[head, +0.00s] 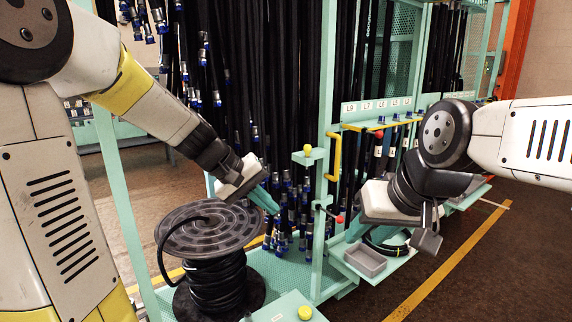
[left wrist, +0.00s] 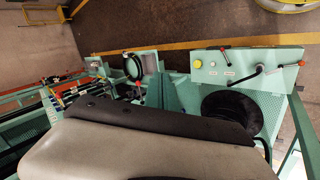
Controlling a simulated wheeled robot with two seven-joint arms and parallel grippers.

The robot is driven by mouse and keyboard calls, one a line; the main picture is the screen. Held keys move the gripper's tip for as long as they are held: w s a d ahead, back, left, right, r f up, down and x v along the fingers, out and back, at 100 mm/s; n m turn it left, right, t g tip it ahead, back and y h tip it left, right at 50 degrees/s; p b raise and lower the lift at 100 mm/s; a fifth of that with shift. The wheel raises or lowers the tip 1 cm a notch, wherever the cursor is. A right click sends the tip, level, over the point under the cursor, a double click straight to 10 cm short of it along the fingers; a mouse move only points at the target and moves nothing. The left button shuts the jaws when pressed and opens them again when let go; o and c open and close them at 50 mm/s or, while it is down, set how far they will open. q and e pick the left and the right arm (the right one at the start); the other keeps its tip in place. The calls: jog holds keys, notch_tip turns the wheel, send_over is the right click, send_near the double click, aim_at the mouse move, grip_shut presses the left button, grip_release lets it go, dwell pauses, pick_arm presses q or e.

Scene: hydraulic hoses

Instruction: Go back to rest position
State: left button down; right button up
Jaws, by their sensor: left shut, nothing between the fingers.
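My left gripper (head: 264,200) is at the middle left of the head view, just above and right of the hose spool (head: 180,238). Its slim fingers are together with nothing between them.
Many black hoses (head: 285,80) with blue-and-silver ends hang from the teal rack (head: 328,110) behind both arms. A teal panel with a yellow knob (head: 305,313) stands at the front. A coiled hose (head: 385,240) lies near the tray. Brown floor (head: 480,260) is clear at right.

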pick_arm(q)
jog(key=s+a+r+m+t+y, duration=0.1)
jog(key=s+a+r+y, duration=0.1)
jog(key=s+a, duration=0.3)
jog(key=s+a+r+m+t+y, duration=0.1)
jog(key=s+a, duration=0.4)
jog(key=s, duration=0.7)
jog(key=shift+r+m+t+y, duration=0.35)
jog(key=shift+m+y, duration=0.25)
jog(key=shift+y, duration=0.4)
